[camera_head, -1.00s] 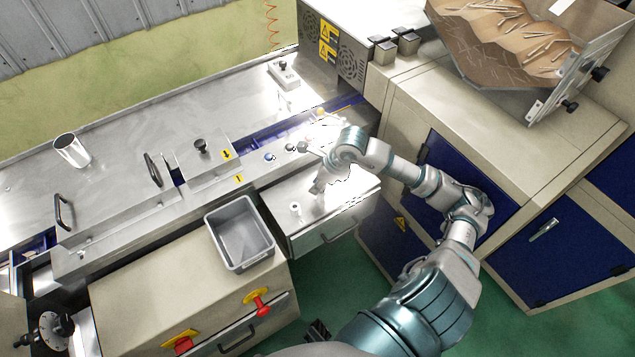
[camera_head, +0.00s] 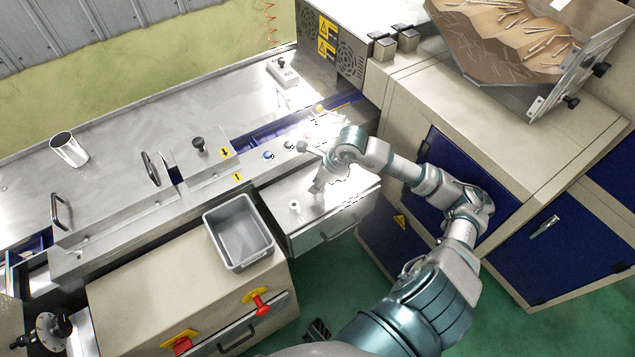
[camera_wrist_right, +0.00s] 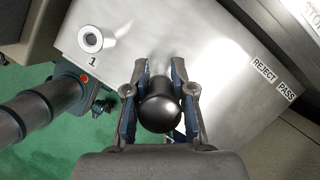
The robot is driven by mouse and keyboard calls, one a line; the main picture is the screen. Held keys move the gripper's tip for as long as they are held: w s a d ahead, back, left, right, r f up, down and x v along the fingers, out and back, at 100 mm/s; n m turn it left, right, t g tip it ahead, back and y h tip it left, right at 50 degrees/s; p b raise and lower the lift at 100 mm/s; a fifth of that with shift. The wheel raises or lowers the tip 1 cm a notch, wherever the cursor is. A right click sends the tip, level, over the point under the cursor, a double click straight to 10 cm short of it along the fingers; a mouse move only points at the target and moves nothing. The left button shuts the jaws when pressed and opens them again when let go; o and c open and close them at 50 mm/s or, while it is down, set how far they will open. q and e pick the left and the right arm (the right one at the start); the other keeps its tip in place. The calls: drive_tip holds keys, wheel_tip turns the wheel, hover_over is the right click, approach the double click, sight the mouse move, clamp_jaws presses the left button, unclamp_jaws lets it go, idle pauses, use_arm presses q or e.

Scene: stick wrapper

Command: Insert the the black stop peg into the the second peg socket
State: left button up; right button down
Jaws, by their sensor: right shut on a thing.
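My right gripper (camera_head: 317,186) is over the metal drawer top at the machine's front. In the right wrist view the gripper (camera_wrist_right: 156,88) is shut on the black stop peg (camera_wrist_right: 159,108), whose round black head sits between the fingers. The peg's lower end is hidden behind its head, so I cannot tell whether it is in a socket. A pale ring-shaped socket (camera_wrist_right: 91,39) labelled 1 stands empty beside it; it also shows in the head view (camera_head: 295,206). The second socket is not visible. My left gripper is not in view.
A grey bin (camera_head: 238,232) stands left of the drawer top (camera_head: 330,212). REJECT and PASS labels (camera_wrist_right: 273,77) are on the right in the wrist view. A metal cup (camera_head: 69,149) stands at the far left. A red button (camera_head: 260,305) is on the front panel.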

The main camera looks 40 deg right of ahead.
drive_tip(key=c, duration=0.9)
unclamp_jaws()
wheel_tip(320, 180, up, 10)
drive_tip(key=shift+f, duration=0.1)
